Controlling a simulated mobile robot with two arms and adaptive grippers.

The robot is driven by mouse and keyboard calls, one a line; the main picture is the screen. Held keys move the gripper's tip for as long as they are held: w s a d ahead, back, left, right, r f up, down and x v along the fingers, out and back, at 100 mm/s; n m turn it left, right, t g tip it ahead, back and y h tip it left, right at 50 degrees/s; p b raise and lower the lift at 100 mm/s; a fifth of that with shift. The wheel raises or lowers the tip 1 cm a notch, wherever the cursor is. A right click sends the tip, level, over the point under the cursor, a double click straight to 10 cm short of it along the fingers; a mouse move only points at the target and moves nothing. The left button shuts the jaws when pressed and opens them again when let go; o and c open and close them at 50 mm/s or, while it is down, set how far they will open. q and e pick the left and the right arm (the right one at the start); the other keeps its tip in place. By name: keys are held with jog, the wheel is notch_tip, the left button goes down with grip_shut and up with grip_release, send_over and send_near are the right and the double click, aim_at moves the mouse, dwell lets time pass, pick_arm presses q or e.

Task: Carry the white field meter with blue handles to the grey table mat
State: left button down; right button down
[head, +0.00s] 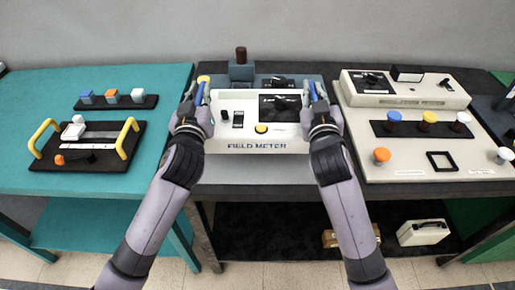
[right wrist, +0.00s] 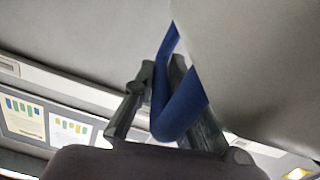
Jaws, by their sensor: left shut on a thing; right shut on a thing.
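The white field meter (head: 237,147) is in the middle of the head view, over the grey middle table (head: 240,178). Its left blue handle (head: 199,93) is in my left gripper (head: 196,101). Its right blue handle (head: 313,91) is in my right gripper (head: 318,102). The right wrist view also shows that blue handle (right wrist: 182,112) between the fingers. Both grippers are shut. A flat blue-grey surface (head: 312,79) shows behind the meter; I cannot tell if it is the mat. Whether the meter touches the table is unclear.
A teal table (head: 60,95) at left bears a black tray (head: 100,160) with yellow handles. At right stands a cream panel (head: 420,178) with coloured knobs. A blue-grey box (head: 241,73) with a brown knob is behind the meter. Cases lie on a shelf below.

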pick_arm(q)
jog(key=shift+f+b, duration=0.35)
jog(key=shift+f, duration=0.1)
pick_arm(e)
jog(key=shift+f, duration=0.45)
pick_arm(q)
jog(key=shift+f, duration=0.15)
pick_arm(e)
jog(key=shift+f, duration=0.15)
